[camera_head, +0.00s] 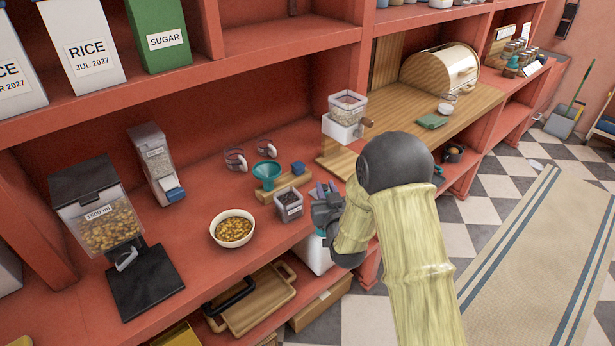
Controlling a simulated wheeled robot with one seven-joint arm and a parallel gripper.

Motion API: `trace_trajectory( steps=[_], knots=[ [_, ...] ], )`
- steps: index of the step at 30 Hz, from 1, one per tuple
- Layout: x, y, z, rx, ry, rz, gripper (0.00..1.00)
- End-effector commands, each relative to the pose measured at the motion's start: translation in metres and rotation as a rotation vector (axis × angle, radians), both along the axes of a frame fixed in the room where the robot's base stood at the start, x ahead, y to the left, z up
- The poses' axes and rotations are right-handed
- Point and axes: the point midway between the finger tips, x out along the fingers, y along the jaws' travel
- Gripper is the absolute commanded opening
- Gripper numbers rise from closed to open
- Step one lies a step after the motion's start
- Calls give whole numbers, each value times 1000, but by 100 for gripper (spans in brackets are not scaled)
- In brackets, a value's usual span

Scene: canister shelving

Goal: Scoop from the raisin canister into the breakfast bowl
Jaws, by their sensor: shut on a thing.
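The breakfast bowl (233,230) is white, holds orange-brown cereal and stands on the red shelf left of centre. A small clear canister (289,206) with dark contents and a label, which looks like the raisin canister, stands to its right. My gripper (326,212) is dark and just right of this canister, at the shelf's front edge. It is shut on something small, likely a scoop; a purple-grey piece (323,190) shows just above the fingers. My arm and the small size hide most of the held thing, and I cannot tell whether it carries anything.
A teal funnel (267,170) and a blue block (298,168) are on a wooden stand behind the canister. A hand mill (345,115) stands behind my arm. Shelf around the bowl is clear.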

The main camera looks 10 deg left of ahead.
Motion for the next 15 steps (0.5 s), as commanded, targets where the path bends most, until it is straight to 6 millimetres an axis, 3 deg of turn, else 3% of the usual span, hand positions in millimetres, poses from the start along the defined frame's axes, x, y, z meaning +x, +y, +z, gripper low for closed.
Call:
trace_trajectory(
  steps=[1, 7, 15],
  knots=[
    [4, -17, -19, -3, 8, -28, 0],
    [5, -84, -89, -4, 9, -138, 0],
    [-23, -172, -175, -7, 7, -279, 0]
  ],
)
